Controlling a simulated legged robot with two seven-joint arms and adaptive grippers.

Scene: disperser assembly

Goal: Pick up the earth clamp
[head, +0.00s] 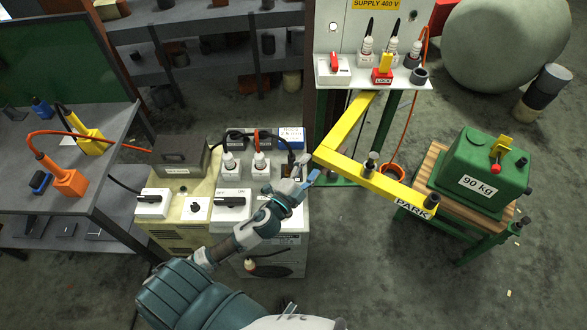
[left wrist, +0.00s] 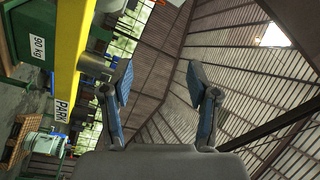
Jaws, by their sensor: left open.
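No part is clearly marked as the earth clamp, so I cannot tell which one it is. An orange tool (head: 68,178) with an orange cable stands on the left bench, and a yellow tool (head: 88,141) with a dark top stands behind it. My left gripper (head: 307,172) is raised over the right side of the welding machine (head: 262,215), well to the right of both tools. In the left wrist view my left gripper (left wrist: 164,85) has its fingers apart with nothing between them. My right gripper is not in view.
A yellow PARK arm (head: 352,175) stretches just right of my left gripper, and shows in the left wrist view (left wrist: 70,45). A green 90 kg block (head: 485,172) stands on a wooden-topped stand. The grey bench (head: 95,195) is at left. A white supply panel (head: 345,30) stands behind.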

